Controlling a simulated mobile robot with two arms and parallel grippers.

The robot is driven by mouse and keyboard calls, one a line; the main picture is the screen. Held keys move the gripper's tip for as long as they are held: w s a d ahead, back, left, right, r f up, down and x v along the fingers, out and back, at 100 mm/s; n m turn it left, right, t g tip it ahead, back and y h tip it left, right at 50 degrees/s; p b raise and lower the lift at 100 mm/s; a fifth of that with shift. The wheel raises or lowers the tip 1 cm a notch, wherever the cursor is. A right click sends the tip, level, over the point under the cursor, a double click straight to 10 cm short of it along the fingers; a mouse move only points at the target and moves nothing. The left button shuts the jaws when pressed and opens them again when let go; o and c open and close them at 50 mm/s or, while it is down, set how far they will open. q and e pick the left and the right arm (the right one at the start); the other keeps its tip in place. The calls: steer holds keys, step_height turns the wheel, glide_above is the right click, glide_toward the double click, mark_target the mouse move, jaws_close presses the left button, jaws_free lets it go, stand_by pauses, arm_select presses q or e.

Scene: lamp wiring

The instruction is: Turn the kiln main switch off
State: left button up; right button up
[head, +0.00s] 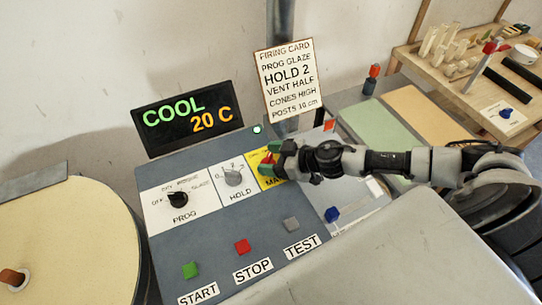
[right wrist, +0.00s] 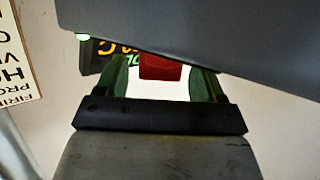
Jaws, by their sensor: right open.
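The main switch has a yellow plate (head: 267,183) on the sloped kiln panel, its label partly covered by my gripper. Its red handle (head: 267,160) is mostly hidden in the head view. My right gripper (head: 271,158) is at the switch, its green fingertips around the handle. In the right wrist view, the red handle (right wrist: 160,66) shows between the two spread fingers (right wrist: 162,88), with gaps on both sides. The gripper is open. I cannot tell the handle's exact setting. My left gripper is out of view.
The display (head: 188,118) reads COOL 20 C, and a green lamp (head: 257,129) is lit. The PROG knob (head: 178,199) and HOLD knob (head: 233,178) sit left of the switch. START, STOP (head: 242,247) and TEST buttons are below. A firing card (head: 289,82) stands behind.

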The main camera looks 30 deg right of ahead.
steer(key=c, duration=0.9)
